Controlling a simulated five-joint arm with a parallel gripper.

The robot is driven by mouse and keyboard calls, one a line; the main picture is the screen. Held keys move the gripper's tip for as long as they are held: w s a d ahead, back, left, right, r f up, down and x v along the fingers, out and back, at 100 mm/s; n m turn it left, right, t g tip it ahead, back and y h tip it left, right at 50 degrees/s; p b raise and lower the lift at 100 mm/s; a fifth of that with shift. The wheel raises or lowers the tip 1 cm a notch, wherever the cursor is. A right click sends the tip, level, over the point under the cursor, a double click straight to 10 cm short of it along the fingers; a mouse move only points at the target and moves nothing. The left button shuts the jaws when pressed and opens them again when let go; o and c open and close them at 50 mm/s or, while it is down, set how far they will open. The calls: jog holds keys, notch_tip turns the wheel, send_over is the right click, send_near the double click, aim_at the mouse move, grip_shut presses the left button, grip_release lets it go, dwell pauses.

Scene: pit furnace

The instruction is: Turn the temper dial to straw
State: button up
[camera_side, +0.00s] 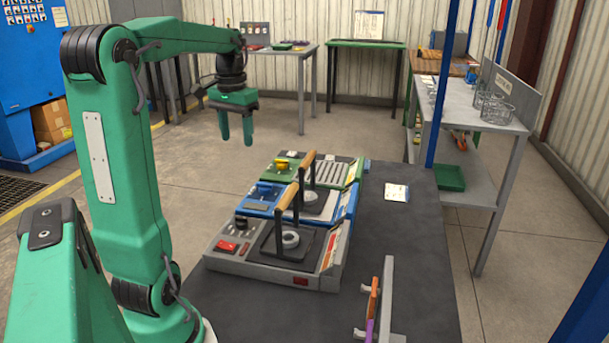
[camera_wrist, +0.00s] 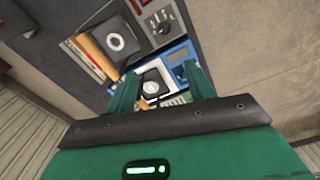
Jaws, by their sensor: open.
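Three small furnace units stand in a row on the dark table (camera_side: 405,250): a grey one (camera_side: 262,272) in front, a blue one (camera_side: 262,210) in the middle, a green one (camera_side: 270,176) at the back. Knobs show on their left parts: black (camera_side: 241,222) on grey, blue (camera_side: 266,188) on blue, yellow (camera_side: 281,164) on green. I cannot read which is the temper dial or where straw is marked. The wrist view shows the black knob (camera_wrist: 161,20) and the blue unit (camera_wrist: 178,54). My gripper (camera_side: 236,140) is open and empty, above and left of the units, apart from them.
Upright wood-topped handles (camera_side: 287,195) rise from the grey and blue units. A rack with orange and purple handles (camera_side: 373,300) stands at the table's front right. A white card (camera_side: 397,192) lies at the back right. The table's middle right is clear.

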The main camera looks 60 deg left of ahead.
jog(key=a, duration=0.1)
send_over(242, 222)
jog(key=f, duration=1.7)
jog(key=shift+w+a, duration=0.15)
jog(key=shift+a, duration=0.15)
jog(key=shift+f, duration=0.15)
jog(key=shift+f, duration=3.75)
jog(key=c, duration=1)
